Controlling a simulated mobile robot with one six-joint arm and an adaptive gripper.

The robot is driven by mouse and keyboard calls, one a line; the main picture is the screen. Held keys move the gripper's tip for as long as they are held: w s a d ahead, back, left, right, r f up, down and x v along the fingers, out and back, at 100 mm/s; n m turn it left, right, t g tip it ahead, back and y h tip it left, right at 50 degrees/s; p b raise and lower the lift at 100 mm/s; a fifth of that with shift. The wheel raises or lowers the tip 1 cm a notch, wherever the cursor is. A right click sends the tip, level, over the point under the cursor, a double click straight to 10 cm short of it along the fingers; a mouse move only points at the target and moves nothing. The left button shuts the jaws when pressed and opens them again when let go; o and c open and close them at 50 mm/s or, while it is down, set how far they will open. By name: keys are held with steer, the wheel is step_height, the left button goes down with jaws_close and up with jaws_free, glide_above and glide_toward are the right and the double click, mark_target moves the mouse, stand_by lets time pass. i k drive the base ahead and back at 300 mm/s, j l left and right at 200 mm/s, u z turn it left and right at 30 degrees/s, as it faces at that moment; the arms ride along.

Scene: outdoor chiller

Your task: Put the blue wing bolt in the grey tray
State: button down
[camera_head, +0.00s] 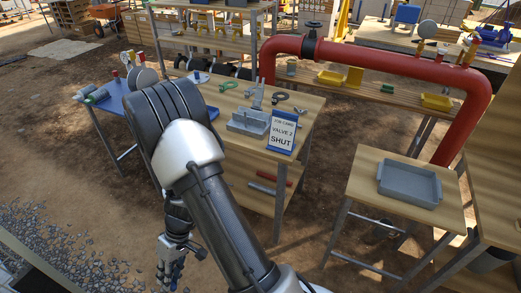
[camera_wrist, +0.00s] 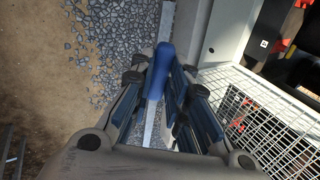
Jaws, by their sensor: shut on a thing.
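The grey tray (camera_head: 401,195) lies on the small wooden-topped table at the right in the head view. It looks empty. My gripper (camera_head: 172,276) hangs low at the lower left of the head view, beside the gravel and far from the tray. In the wrist view, my gripper (camera_wrist: 156,82) is shut on the blue wing bolt (camera_wrist: 158,65), a smooth blue piece held between the fingers. Its lower part is hidden by the fingers, so its full shape cannot be told. The tray is not in the wrist view.
A workbench (camera_head: 304,108) with tools and a "VALVE 2 SHUT" sign (camera_head: 282,133) stands between my gripper and the tray's table (camera_head: 368,186). A thick red pipe (camera_head: 395,55) arches behind that table. A blue table (camera_head: 118,104) is at left. A wire mesh (camera_wrist: 270,120) shows in the wrist view.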

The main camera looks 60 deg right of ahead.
mark_target(405, 186)
steer(key=k+l+z, duration=0.25)
steer(key=l+z, duration=0.15)
steer(key=k+l+z, duration=0.15)
steer(key=l+z, duration=0.2)
steer(key=l, duration=0.25)
steer(key=l+z, duration=0.4)
steer(key=l, duration=0.15)
steer(key=l+z, duration=0.4)
steer(key=l, duration=0.2)
steer(key=k, duration=0.05)
